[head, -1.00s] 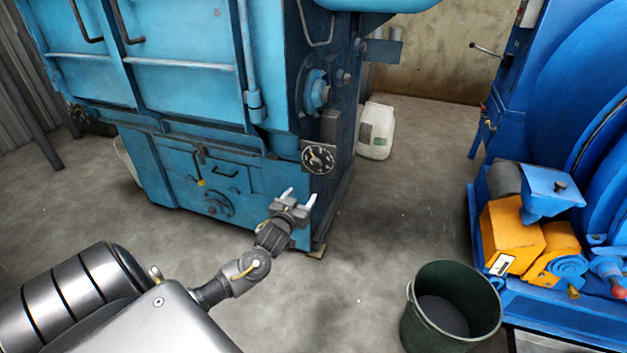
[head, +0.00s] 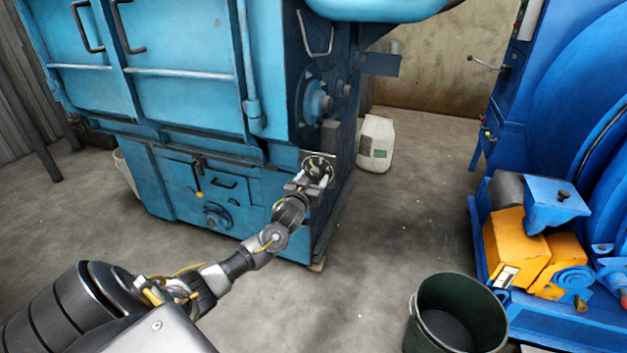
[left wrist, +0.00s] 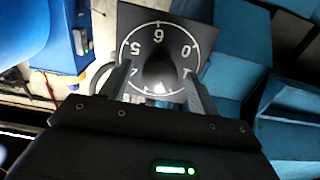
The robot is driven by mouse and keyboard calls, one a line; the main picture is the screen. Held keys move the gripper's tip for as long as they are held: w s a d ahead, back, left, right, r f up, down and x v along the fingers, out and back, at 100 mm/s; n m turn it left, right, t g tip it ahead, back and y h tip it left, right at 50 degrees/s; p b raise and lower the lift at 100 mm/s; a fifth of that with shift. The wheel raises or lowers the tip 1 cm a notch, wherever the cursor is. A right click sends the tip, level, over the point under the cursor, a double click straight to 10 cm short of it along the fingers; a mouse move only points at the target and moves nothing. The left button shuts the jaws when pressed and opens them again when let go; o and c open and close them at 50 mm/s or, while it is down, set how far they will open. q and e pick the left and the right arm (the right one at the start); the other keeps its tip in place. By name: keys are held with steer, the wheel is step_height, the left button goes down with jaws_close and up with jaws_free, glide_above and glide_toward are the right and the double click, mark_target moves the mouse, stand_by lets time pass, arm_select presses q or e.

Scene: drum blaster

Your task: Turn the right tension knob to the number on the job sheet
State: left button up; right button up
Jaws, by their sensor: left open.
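The right tension knob is a dark round knob (left wrist: 160,72) on a square black dial plate (left wrist: 158,22) with white digits, on the light-blue machine (head: 180,80). In the left wrist view 5, 6 and 0 read clearly along the plate's upper part; the lower digits are partly covered. In the head view the dial (head: 318,161) is partly behind my left gripper (head: 314,179). My left gripper is open, with one finger on each side of the knob in the left wrist view (left wrist: 159,80). Whether they touch it, and the knob's setting, I cannot tell. No job sheet is recognisable.
A dark green bucket (head: 457,312) stands on the floor at the lower right. A blue machine with an orange housing (head: 515,246) fills the right side. A white container (head: 375,143) stands behind the light-blue machine.

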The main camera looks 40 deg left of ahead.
arm_select(q)
steer(key=shift+w+a, duration=0.15)
steer(key=shift+w, duration=0.3)
arm_select(e)
steer(key=shift+r, duration=0.25)
steer(key=shift+s, duration=0.1)
